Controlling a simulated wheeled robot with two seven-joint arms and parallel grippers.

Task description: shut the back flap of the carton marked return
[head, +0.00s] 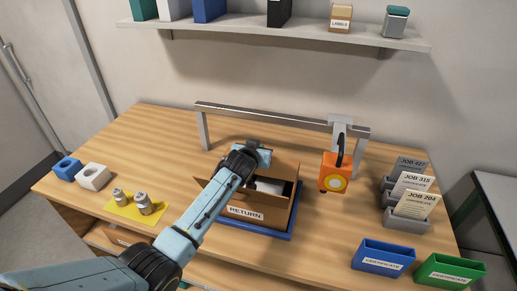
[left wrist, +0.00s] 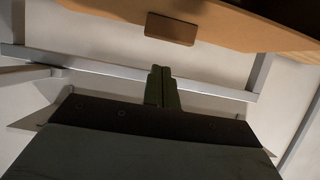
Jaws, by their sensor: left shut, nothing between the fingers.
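The open carton (head: 280,215) marked RETURN stands on the blue tray (head: 270,234) in the middle of the table. Dark and white contents show inside it. A brown panel, seemingly its back flap (head: 286,170), stands up at the far side, partly hidden by my left arm. My left gripper (head: 262,156) is over the far left part of the carton, with its fingertips hidden in the head view. My right gripper is not in view.
A grey metal rail (head: 290,119) spans behind the carton, with an orange hanging device (head: 335,173) to the right. Job cards (head: 412,205) and blue and green bins (head: 383,262) are at the right. Small weights on a yellow mat (head: 121,211) are at the left.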

